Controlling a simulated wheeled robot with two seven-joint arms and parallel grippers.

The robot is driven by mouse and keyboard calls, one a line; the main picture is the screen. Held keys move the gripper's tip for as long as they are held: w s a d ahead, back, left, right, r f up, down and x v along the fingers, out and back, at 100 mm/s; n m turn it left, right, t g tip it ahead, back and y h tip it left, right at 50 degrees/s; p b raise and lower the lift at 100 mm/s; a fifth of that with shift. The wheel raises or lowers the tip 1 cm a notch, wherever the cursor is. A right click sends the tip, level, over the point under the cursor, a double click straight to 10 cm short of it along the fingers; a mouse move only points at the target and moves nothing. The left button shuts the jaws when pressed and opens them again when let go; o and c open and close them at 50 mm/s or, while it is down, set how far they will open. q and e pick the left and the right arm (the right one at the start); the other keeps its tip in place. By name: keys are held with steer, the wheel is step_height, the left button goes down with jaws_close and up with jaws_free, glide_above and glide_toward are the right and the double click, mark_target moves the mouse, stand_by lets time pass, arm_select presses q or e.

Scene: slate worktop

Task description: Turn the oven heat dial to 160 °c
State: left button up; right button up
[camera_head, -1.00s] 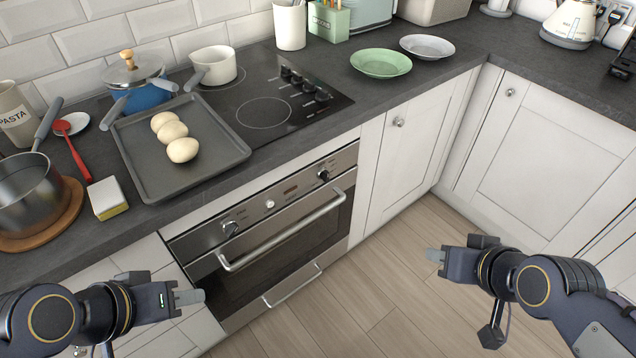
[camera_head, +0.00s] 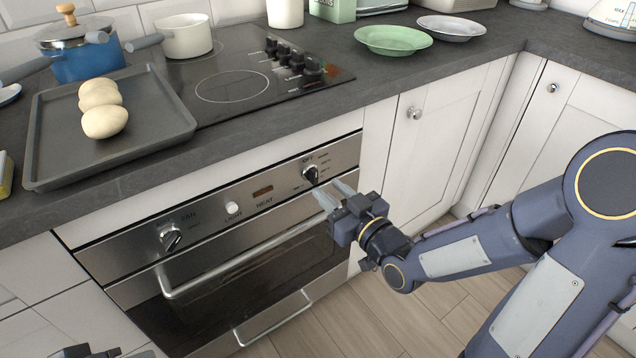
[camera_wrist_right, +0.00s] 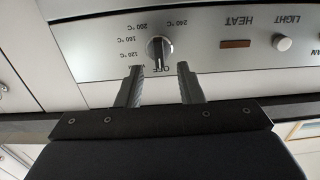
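The oven heat dial (camera_head: 311,174) is a black knob on the steel panel, with OFF printed above it in the head view. In the right wrist view, which is upside down, the dial (camera_wrist_right: 159,48) has the 120, 160, 200 and 240 °C marks around it. Its grip bar lies roughly in line with OFF. My right gripper (camera_head: 334,191) is open and empty just in front of the dial; its two fingers (camera_wrist_right: 160,74) straddle the OFF label, apart from the knob. My left gripper (camera_head: 146,352) is mostly cut off at the bottom edge.
The oven handle (camera_head: 240,262) runs across the door below the panel. A fan dial (camera_head: 170,238) and a light button (camera_head: 232,208) sit left of the heat dial. A baking tray (camera_head: 155,136) with dough balls lies on the worktop (camera_head: 225,140) above. Open floor lies at right.

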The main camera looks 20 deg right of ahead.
mark_target(316, 177)
steer(key=shift+x, duration=2.05)
jaws_close()
